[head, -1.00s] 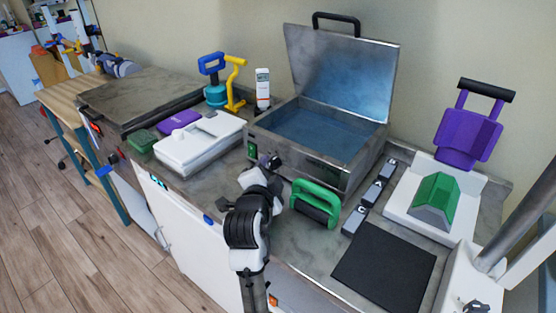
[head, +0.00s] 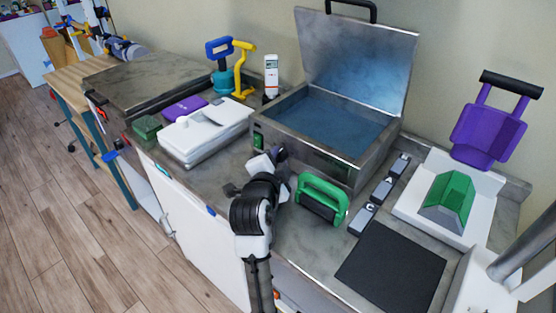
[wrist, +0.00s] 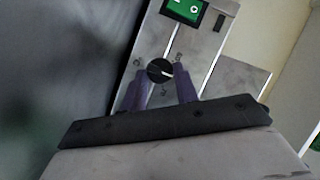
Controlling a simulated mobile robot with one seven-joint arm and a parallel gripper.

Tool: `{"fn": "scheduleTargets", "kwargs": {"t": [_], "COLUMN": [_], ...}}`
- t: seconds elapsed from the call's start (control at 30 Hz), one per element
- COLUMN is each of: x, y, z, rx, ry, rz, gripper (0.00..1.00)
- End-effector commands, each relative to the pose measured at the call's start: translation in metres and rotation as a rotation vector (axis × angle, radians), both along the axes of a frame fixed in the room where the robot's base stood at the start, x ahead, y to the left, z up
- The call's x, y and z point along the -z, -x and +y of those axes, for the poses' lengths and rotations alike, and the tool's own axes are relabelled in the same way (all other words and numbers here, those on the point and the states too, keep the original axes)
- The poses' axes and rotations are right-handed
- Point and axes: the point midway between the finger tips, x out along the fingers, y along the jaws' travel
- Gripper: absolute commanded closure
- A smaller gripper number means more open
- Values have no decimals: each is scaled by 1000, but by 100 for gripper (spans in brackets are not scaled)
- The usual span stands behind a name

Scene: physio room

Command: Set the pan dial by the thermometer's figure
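The steel pan (head: 315,158) stands open with its lid (head: 358,55) raised and blue water inside. A green display (head: 258,139) sits on its front panel and shows in the wrist view (wrist: 187,10). The black round dial (wrist: 160,71) with a white pointer mark is below that display, with small marks around it. My gripper (wrist: 162,76) is open, its two purplish fingers apart on either side of the dial; I cannot tell whether they touch it. In the head view my gripper (head: 277,156) is at the pan's front. The white thermometer (head: 271,75) stands upright behind the pan's left side; its figure is too small to read.
A green-handled tool (head: 323,200) stands just right of my gripper. A white lidded box (head: 205,130) is to the left. Small grey blocks (head: 362,219), a black mat (head: 390,268) and a white tray (head: 410,208) with a green block are to the right.

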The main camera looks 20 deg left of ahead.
Motion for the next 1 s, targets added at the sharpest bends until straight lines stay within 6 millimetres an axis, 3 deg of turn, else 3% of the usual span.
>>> {"fn": "scheduleTargets", "kwargs": {"t": [0.47,1.0], "x": [-5,-12], "y": [-1,-3], "z": [0,5], "rx": [1,1], "ry": [90,534], "rz": [33,193], "gripper": [93,93]}}
